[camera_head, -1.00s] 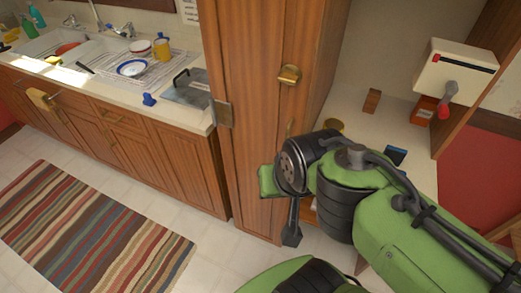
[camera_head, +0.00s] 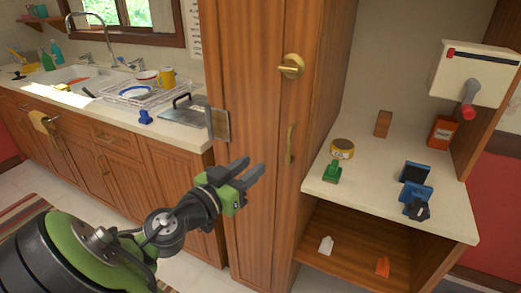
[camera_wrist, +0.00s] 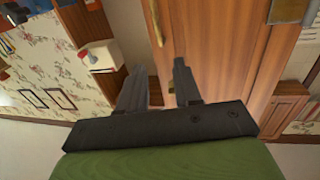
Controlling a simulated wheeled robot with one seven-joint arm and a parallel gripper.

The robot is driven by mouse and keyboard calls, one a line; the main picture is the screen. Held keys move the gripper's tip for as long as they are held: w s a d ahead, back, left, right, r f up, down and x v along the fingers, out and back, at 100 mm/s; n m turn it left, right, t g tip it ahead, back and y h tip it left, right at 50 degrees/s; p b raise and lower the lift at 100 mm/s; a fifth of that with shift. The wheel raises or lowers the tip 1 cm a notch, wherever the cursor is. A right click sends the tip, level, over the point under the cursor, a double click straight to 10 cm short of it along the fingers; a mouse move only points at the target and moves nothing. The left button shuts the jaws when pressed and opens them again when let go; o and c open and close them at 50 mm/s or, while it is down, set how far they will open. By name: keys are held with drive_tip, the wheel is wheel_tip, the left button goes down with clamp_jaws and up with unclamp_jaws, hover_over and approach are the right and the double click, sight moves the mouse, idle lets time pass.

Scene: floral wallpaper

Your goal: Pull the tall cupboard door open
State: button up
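The tall cupboard door (camera_head: 255,200) is brown wood and looks shut in the head view.
A counter (camera_head: 180,128) with sink, dish rack and pan is at the left. Open shelves (camera_head: 445,222) with jar, stamps and small items stand right of the cupboard. A metal plate (camera_head: 218,124) sticks out at the cupboard's left edge. Floor in front is partly clear.

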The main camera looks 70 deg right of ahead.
sight(288, 139)
drive_tip(key=p+x, duration=0.5)
drive_tip(key=x, duration=1.1)
drive_tip(key=shift+s+p, duration=0.1)
drive_tip(key=shift+p, duration=0.2)
clamp_jaws()
